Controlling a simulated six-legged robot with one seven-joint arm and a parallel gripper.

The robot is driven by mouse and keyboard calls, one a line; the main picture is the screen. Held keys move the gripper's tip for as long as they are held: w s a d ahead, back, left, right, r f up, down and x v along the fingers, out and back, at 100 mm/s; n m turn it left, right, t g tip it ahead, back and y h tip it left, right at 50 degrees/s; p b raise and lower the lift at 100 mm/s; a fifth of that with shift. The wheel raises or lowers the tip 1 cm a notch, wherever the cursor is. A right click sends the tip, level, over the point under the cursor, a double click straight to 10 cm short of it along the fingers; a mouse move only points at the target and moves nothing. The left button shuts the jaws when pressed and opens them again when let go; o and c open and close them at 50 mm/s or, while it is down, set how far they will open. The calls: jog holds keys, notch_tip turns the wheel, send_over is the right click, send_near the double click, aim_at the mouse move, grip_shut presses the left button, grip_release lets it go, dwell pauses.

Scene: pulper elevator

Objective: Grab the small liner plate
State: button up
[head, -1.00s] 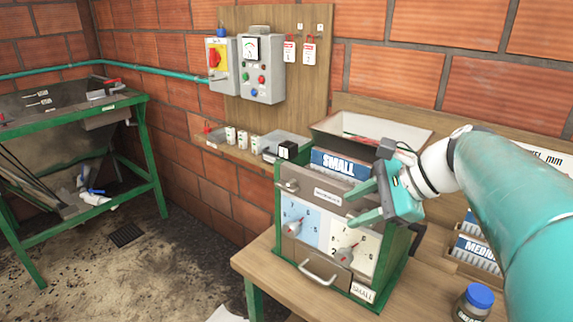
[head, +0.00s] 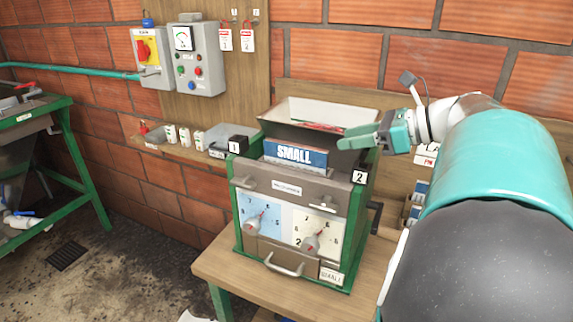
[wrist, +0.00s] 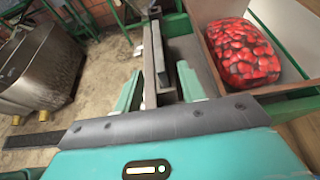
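The small liner plate (head: 295,154), blue with a white band reading SMALL, stands upright in the top of the grey and green pulper (head: 282,190). My gripper (head: 358,138) is to the right of the plate and slightly higher, with its green fingers pointing left. It appears apart from the plate, and its exact depth is hard to tell. In the wrist view my gripper's fingers (wrist: 158,92) are spread apart. Long dark bars of the machine show between and beyond them. The SMALL label does not show there.
A white hopper tray (head: 325,112) rises behind the plate. Two dial knobs (head: 312,242) and a handle (head: 283,266) are on the pulper's front. A control box (head: 194,62) hangs on the back board. The wrist view shows red cherries (wrist: 240,52) and a steel tank (wrist: 42,68).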

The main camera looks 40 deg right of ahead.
aim_at(308, 148)
jog(key=x, duration=1.1)
jog(key=shift+a+f, duration=0.15)
jog(key=shift+f, duration=0.1)
jog(key=shift+r, duration=0.1)
grip_shut()
